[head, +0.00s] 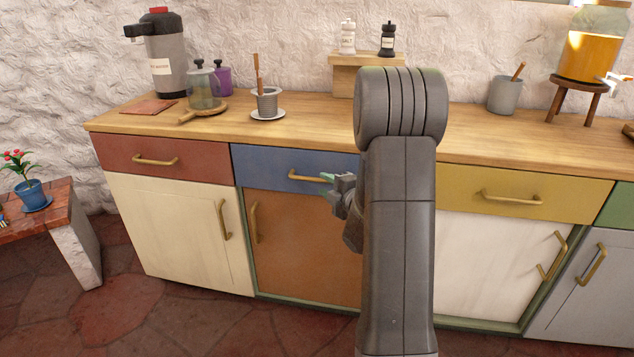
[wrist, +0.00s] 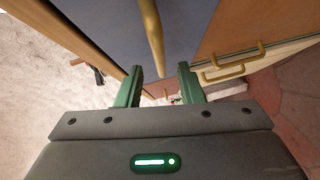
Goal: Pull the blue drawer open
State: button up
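The blue drawer (head: 262,165) is in the counter's front, between a red drawer and my arm in the head view. It looks shut, its face level with its neighbours. Its brass bar handle (head: 302,176) runs sideways. My gripper (head: 327,178) is at the right end of this handle; my arm hides the drawer's right part. In the wrist view the blue drawer face (wrist: 108,28) fills the upper middle. The handle (wrist: 152,35) lines up with the gap between the green fingers of my gripper (wrist: 160,68). The fingers are apart, and neither visibly presses on the handle.
A red drawer (head: 160,158) is left and a yellow drawer (head: 520,192) right. A brown cupboard door (head: 305,240) with its own handle (head: 254,222) is below. Dishes stand on the wooden countertop (head: 310,130). The floor (head: 200,325) in front looks clear.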

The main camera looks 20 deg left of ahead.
aim_at(319, 181)
jog(key=x, duration=0.5)
jog(key=shift+w+a, duration=0.1)
jog(key=shift+a, duration=0.05)
grip_shut()
